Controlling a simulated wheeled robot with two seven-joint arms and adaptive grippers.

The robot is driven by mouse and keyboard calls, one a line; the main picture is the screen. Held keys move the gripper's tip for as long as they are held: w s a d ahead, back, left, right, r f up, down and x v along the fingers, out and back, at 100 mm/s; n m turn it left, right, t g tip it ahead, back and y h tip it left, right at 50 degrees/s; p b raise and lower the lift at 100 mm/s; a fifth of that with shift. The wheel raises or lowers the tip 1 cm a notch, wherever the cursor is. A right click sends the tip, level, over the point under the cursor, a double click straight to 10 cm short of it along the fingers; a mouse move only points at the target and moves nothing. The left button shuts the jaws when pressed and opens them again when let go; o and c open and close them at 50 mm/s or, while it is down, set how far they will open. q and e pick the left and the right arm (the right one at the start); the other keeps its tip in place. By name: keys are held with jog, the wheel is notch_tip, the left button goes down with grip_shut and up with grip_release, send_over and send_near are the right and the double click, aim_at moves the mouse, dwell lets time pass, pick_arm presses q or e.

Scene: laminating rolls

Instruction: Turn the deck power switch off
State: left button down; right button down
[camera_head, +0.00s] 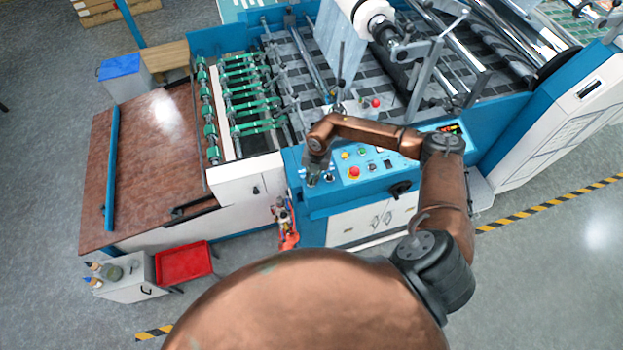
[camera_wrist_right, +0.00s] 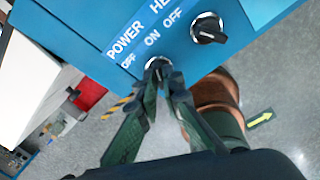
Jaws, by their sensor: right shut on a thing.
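The blue control deck (camera_head: 330,200) has a panel with buttons. In the right wrist view, the power switch (camera_wrist_right: 157,63) sits under the white letters POWER, with OFF and ON printed above it. My right gripper (camera_head: 315,180) reaches down to the left end of this panel. In the right wrist view its green fingers (camera_wrist_right: 161,80) meet at the power switch and are shut on it. The fingertips cover much of the switch, so which way it points cannot be told. My left gripper is in neither view.
A black knob (camera_wrist_right: 208,30) sits close beside the power switch. A red button (camera_head: 354,172) and smaller buttons lie further right on the panel. A red tray (camera_head: 183,264) stands at the lower left. Rollers (camera_head: 250,95) lie behind the panel.

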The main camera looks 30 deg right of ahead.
jog(key=n+b, duration=0.2)
jog(key=n, duration=0.1)
jog(key=shift+w+f, duration=0.1)
jog(key=n+h+b, duration=0.1)
jog(key=n+b, duration=0.2)
jog(key=shift+a+n, duration=0.1)
jog(key=shift+n, duration=0.2)
jog(key=n+b, duration=0.2)
jog(key=n, duration=0.1)
jog(key=shift+g+h+b, duration=0.3)
jog(key=shift+n+b, duration=0.55)
jog(key=shift+n, duration=0.35)
jog(key=c, duration=2.1)
grip_release()
jog(key=shift+r, duration=0.25)
